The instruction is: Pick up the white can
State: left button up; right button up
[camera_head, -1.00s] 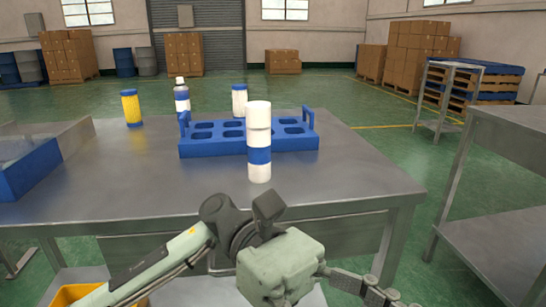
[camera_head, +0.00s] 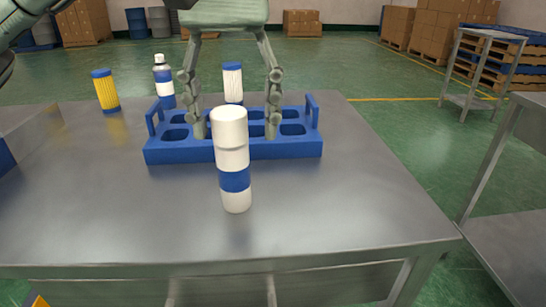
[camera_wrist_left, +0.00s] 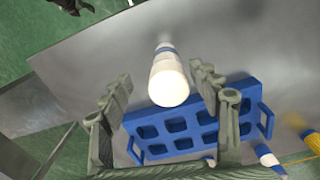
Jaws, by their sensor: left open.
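The white can (camera_head: 232,160) with a blue band stands upright on the metal table, in front of the blue rack (camera_head: 180,152). In the left wrist view the can (camera_wrist_left: 168,85) is seen from above, between the fingers in the picture. My left gripper (camera_head: 236,130) is open and empty, pointing down. In the head view its fingers show behind the can, over the rack. The left gripper (camera_wrist_left: 162,82) also shows in its wrist view. Whether the fingers are level with the can is unclear. A dark part at that view's top left edge may be my right gripper (camera_wrist_left: 70,6).
A yellow can (camera_head: 106,91), a blue-and-white bottle (camera_head: 164,80) and another white can with a blue top (camera_head: 232,82) stand behind the rack. The table's (camera_head: 350,205) right and front areas are clear. A second metal table (camera_head: 515,160) stands at right.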

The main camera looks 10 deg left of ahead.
aim_at(233, 163)
pick_arm(q)
jog(key=shift+w+a+r, duration=0.1)
jog(key=shift+w+a, duration=0.05)
jog(key=shift+a, duration=0.05)
jog(key=shift+f, duration=0.35)
jog(key=f, duration=0.6)
jog(key=shift+w+a+f, duration=0.15)
jog(key=shift+a+f, duration=0.1)
jog(key=shift+f, duration=0.05)
jog(key=c, duration=1.3)
pick_arm(e)
jog(key=shift+w+a+r, duration=0.1)
jog(key=shift+w+r, duration=0.05)
jog(key=shift+r, duration=0.6)
